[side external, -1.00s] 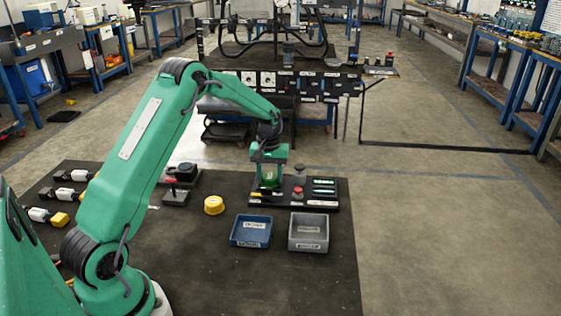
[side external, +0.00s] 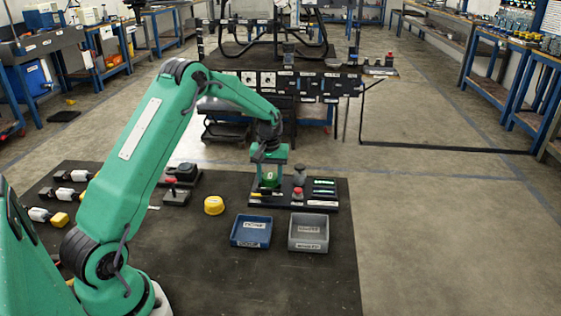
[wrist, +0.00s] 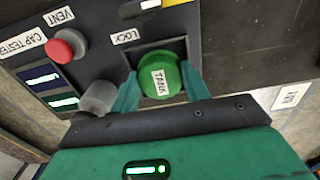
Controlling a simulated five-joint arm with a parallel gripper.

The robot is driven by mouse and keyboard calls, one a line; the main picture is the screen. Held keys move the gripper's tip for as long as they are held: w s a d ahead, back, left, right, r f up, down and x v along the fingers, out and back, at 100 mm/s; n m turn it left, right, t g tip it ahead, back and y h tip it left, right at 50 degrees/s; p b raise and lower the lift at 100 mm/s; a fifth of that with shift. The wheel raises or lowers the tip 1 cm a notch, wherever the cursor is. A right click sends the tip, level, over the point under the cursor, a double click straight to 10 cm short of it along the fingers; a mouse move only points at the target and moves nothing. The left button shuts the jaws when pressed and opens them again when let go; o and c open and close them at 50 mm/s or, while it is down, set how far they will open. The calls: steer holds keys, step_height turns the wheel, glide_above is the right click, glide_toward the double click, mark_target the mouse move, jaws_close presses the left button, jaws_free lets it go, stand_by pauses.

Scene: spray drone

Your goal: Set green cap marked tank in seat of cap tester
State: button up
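The green cap marked TANK (wrist: 159,75) sits between the two fingers of my gripper (wrist: 160,88) in the wrist view, label facing the camera. Both fingers appear to touch its sides, so my gripper is shut on it. The cap is over or in the dark square seat (wrist: 183,45) of the cap tester (wrist: 95,30), beside the LOCK label; whether it is fully down I cannot tell. In the side view the gripper (side external: 269,182) is low over the left part of the cap tester (side external: 323,204), with the green cap (side external: 269,178) between its fingers.
The tester carries a red VENT button (wrist: 68,45), a grey knob (wrist: 98,97) and lit displays (wrist: 58,102). A blue tray (side external: 251,243), a grey tray (side external: 308,246) and a yellow cap (side external: 214,205) are on the dark mat in front.

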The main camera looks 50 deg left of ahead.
mark_target(270, 176)
steer(key=shift+o, duration=0.4)
step_height(270, 176, up, 12)
steer(key=shift+r, duration=0.1)
stand_by(0.3)
stand_by(0.4)
steer(key=s+d+r+m+t, duration=0.3)
steer(key=s+d+r+m, duration=0.1)
steer(key=s+d+r, duration=0.8)
steer(key=s+d+f+m+t, duration=0.1)
steer(key=s+d+m, duration=0.1)
steer(key=s, duration=0.6)
steer(key=s+d+m+t, duration=0.1)
steer(key=s+d+m, duration=0.2)
steer(key=s, duration=0.6)
steer(key=shift+d+f+t, duration=0.3)
steer(key=shift+d+f, duration=0.1)
steer(key=shift+d, duration=0.85)
